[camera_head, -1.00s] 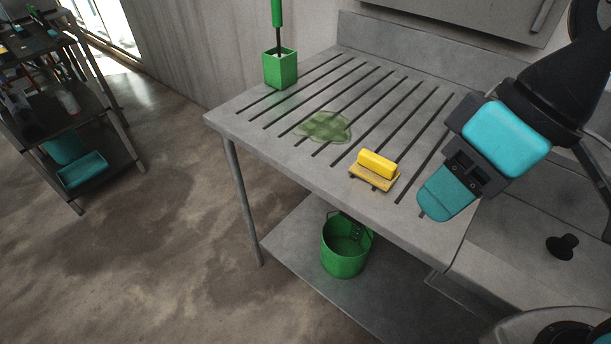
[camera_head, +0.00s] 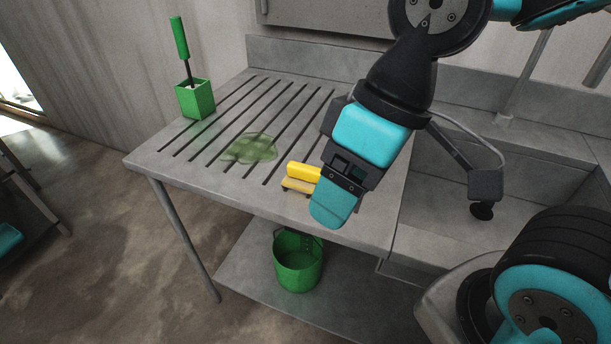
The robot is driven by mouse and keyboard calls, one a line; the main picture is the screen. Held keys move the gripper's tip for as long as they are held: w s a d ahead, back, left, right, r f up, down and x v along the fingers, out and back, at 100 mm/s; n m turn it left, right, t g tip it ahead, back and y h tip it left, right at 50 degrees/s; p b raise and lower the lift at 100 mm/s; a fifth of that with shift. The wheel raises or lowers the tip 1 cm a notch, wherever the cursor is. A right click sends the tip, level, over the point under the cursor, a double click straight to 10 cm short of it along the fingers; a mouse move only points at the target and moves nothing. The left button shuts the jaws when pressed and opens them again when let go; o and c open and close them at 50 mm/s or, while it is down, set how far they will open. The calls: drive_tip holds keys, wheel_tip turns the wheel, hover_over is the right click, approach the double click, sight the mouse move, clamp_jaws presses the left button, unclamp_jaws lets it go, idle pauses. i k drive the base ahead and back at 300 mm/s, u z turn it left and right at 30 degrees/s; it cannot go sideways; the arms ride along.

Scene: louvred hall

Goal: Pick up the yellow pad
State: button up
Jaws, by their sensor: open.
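The yellow pad (camera_head: 300,179) lies near the front edge of the grey slotted drainboard (camera_head: 180,145). It has a bright yellow upper block on a duller yellow base. My gripper (camera_head: 335,208) is open, with teal fingers, just right of the pad and closer to the camera. It covers the pad's right end. I cannot tell whether the fingers touch the pad or how high they are above the board. Nothing shows between the fingers.
A greenish wet patch (camera_head: 249,148) lies left of the pad. A green square holder (camera_head: 195,99) with a green-handled brush (camera_head: 179,40) stands at the back left. A green bucket (camera_head: 297,262) sits on the lower shelf (camera_head: 240,275). A sink basin (camera_head: 430,205) is to the right.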

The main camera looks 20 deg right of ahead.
sight(303, 178)
drive_tip(key=k, duration=0.5)
drive_tip(key=u, duration=1.25)
drive_tip(key=i, duration=0.55)
drive_tip(key=z, duration=0.5)
